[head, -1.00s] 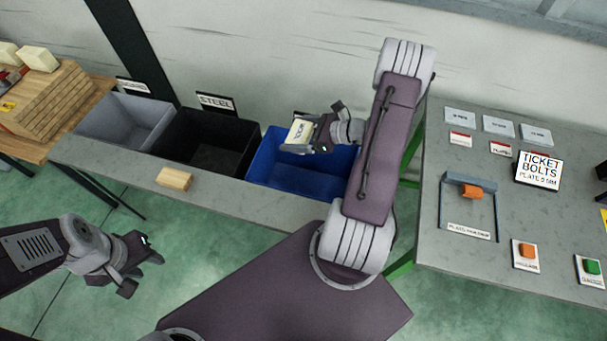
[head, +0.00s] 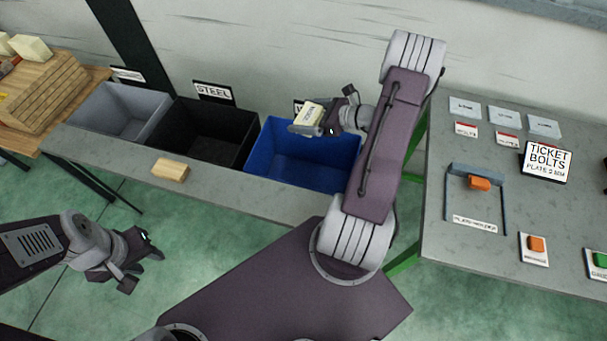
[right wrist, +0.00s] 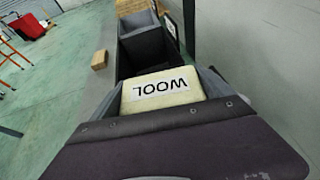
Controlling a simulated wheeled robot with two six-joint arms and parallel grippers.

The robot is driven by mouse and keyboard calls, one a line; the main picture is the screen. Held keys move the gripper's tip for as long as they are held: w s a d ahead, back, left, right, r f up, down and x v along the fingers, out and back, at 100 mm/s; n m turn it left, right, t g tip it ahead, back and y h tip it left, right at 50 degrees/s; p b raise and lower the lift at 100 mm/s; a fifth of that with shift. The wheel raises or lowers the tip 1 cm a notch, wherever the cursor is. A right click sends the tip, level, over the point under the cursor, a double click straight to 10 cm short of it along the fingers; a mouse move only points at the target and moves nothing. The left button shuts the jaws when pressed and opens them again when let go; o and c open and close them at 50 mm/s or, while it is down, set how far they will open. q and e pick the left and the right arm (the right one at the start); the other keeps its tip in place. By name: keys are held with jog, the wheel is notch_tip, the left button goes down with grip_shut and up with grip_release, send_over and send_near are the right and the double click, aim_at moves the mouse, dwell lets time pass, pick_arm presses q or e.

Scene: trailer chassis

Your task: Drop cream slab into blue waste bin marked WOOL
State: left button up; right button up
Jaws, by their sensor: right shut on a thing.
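The cream slab (head: 309,113) is held in my right gripper (head: 323,120), above the rear part of the blue bin (head: 290,178). In the right wrist view the slab (right wrist: 165,92) shows a white label reading WOOL, upside down, and sits between the jaws. The blue bin is empty where I can see into it; a sign behind it is mostly hidden by the slab and gripper. My left gripper (head: 140,262) hangs at the lower left over the floor, away from the bins, with its fingers apart and nothing between them.
A black bin (head: 205,135) with a STEEL sign (head: 213,92) and a grey bin (head: 118,112) stand left of the blue bin. A wooden block (head: 170,169) lies on the grey ledge in front. A grey table (head: 480,235) with cards and orange parts is at the right.

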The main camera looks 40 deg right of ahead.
jog(key=o, duration=1.1)
jog(key=v, duration=0.9)
jog(key=shift+s+r, duration=0.1)
jog(key=shift+a, duration=0.1)
